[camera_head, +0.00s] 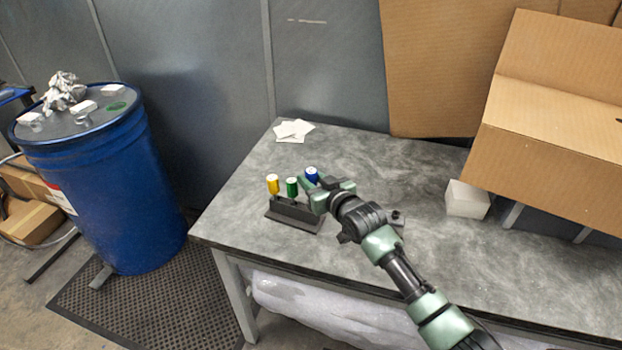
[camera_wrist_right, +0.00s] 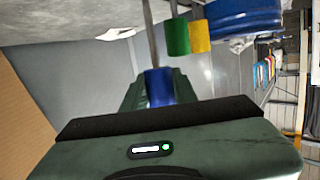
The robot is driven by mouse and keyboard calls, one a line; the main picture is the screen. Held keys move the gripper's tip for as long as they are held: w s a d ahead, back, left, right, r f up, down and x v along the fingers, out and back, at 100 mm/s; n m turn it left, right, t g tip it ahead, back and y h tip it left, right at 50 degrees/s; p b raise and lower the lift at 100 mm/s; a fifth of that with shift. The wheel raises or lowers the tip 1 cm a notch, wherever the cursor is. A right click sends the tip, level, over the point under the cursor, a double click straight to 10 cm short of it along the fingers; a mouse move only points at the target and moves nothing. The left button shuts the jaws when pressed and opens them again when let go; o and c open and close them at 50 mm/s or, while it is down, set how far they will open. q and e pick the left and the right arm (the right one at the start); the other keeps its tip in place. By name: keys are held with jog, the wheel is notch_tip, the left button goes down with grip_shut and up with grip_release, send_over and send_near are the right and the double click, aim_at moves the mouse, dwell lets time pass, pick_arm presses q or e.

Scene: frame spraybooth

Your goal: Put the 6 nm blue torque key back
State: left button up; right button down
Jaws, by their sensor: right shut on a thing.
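The blue torque key (camera_head: 312,173) is in my right gripper (camera_head: 311,184), at the right end of the dark key holder (camera_head: 292,218). The blue handle also shows between the fingers in the right wrist view (camera_wrist_right: 159,86), with its shaft running away from the gripper. A yellow key (camera_head: 273,184) and a green key (camera_head: 292,187) stand upright in the holder, left of the blue one. They also show in the wrist view, green (camera_wrist_right: 177,37) and yellow (camera_wrist_right: 200,36). The arm hides the holder's right end, so I cannot tell whether the blue key's tip is seated. My left gripper is out of view.
The holder stands near the left front edge of the grey table (camera_head: 420,180). White papers (camera_head: 294,130) lie at the back corner. A white block (camera_head: 467,199) and large cardboard boxes (camera_head: 560,110) are at the right. A blue drum (camera_head: 110,190) stands left of the table.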

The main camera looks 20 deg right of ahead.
jog(key=shift+f, duration=0.4)
jog(key=c, duration=1.1)
grip_release()
jog(key=shift+r, duration=0.4)
jog(key=b+v, duration=0.1)
jog(key=v, duration=1.1)
jog(key=shift+b, duration=0.4)
